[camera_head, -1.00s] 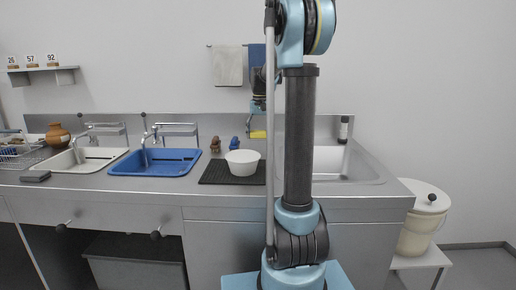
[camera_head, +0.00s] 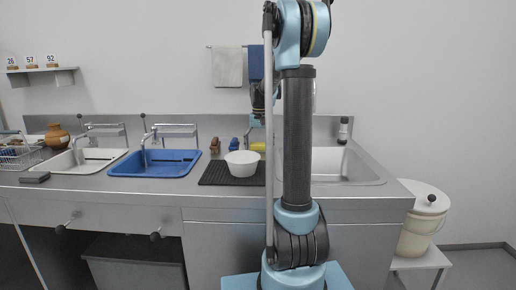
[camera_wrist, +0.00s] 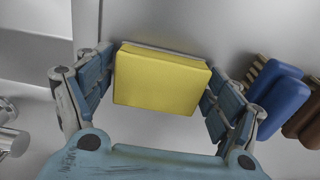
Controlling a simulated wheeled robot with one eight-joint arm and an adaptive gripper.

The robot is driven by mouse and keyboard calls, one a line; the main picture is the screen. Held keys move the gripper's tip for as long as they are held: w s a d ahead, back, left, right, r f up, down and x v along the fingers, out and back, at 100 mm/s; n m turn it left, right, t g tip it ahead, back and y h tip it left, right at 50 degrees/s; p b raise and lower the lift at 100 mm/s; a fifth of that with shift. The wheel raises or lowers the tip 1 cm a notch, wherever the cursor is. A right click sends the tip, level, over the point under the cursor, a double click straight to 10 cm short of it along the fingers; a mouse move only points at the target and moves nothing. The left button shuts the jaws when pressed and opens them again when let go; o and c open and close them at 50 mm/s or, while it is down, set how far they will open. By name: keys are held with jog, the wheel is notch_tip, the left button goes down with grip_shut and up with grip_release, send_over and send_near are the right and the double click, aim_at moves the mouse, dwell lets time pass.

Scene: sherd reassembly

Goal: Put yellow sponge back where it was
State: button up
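The yellow sponge (camera_wrist: 160,80) is a block between the two fingers of my gripper (camera_wrist: 161,70) in the wrist view. The fingers lie against its left and right ends, so my gripper looks shut on it. A thin pale edge shows along the sponge's far side. In the head view the sponge (camera_head: 258,147) shows low at the back of the counter, just right of the blue brush and behind the white bowl. My gripper (camera_head: 257,122) is above it, partly hidden by my arm. I cannot tell whether the sponge touches the surface below.
A blue brush (camera_wrist: 280,100) and a brown brush (camera_wrist: 304,122) stand right of my gripper in the wrist view. A white bowl (camera_head: 242,163) sits on a black ribbed mat (camera_head: 215,174). A blue basin (camera_head: 130,170) is to the left, and a steel sink (camera_head: 345,165) to the right.

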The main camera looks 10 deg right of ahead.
aim_at(259, 144)
jog(key=shift+r, duration=0.1)
dwell(0.3)
notch_tip(259, 144, up, 12)
dwell(0.6)
